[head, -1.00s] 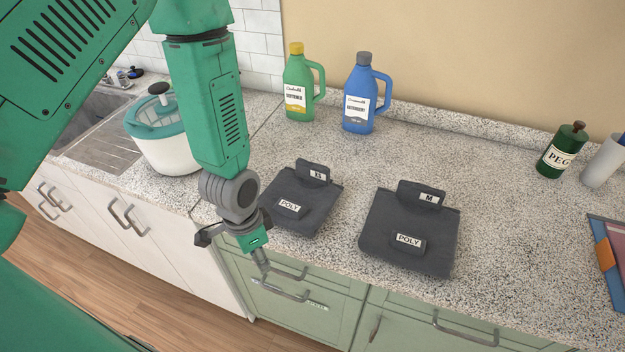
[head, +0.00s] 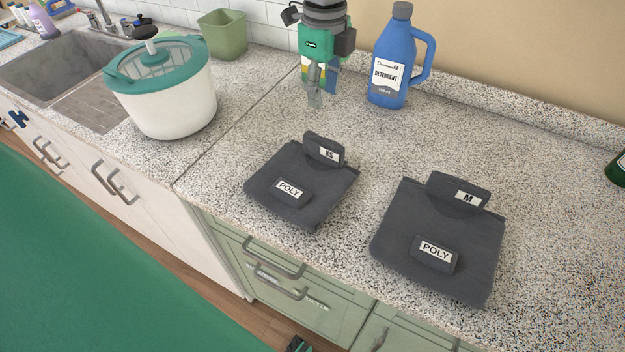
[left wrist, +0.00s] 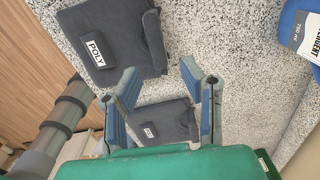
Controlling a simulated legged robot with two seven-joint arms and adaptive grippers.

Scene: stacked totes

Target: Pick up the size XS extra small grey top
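The XS grey top (head: 316,197) is a folded dark grey garment on the counter, with a POLY label and a raised "XS" tag. The similar M top (head: 450,260) lies to its right. My left gripper (head: 321,98) is beyond the XS top, left of the blue bottle, apart from both tops. In the left wrist view its two fingers (left wrist: 159,70) are spread with nothing between the tips. That view shows a larger grey top (left wrist: 135,55) beyond the fingers and a smaller one (left wrist: 175,112) between them; their size tags are not readable there.
A blue detergent bottle (head: 384,92) stands right of my left gripper. A white pot with a teal lid (head: 165,100), a green bin (head: 224,36) and the sink (head: 62,66) are left. Counter is bare around the tops; drawers lie below the front edge.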

